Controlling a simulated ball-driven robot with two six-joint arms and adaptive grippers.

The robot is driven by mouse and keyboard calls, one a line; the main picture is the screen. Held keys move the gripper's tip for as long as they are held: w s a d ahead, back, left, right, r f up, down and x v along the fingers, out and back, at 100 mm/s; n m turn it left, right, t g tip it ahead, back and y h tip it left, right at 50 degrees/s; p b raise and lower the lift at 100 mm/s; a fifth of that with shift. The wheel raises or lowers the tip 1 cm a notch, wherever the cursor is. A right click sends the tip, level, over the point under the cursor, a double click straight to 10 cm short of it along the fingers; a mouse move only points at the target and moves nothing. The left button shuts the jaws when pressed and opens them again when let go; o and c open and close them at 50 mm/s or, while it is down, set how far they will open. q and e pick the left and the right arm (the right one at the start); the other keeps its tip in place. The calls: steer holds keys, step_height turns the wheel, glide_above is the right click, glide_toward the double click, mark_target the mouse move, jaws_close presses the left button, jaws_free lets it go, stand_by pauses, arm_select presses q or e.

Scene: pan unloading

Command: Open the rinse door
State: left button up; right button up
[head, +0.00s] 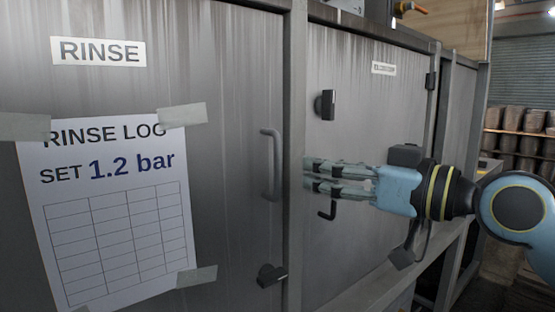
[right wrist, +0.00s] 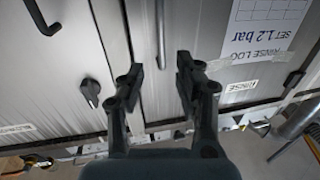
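The rinse door (head: 225,120) is a grey metal door with a RINSE label (head: 98,51), and it looks shut flush with its frame. Its vertical bar handle (head: 271,165) is near its right edge, and the handle also shows in the right wrist view (right wrist: 161,35). A black latch (head: 271,275) sits at the door's lower right. My right gripper (head: 308,174) is to the right of the handle, level with it and apart from it. In the right wrist view its fingers (right wrist: 160,72) are spread with nothing between them. My left gripper is not in view.
A taped rinse log sheet (head: 115,215) hangs on the rinse door. A second grey door (head: 350,65) on the right carries a black knob (head: 325,104) and a dark handle (head: 329,210), partly hidden behind my right gripper. Barrels (head: 515,130) stand on racks at far right.

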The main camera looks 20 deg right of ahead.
mark_target(276, 161)
steer(key=p+x, duration=0.1)
steer(key=x, duration=0.8)
steer(key=shift+w+a, duration=0.2)
steer(key=shift+a, duration=0.05)
jaws_close()
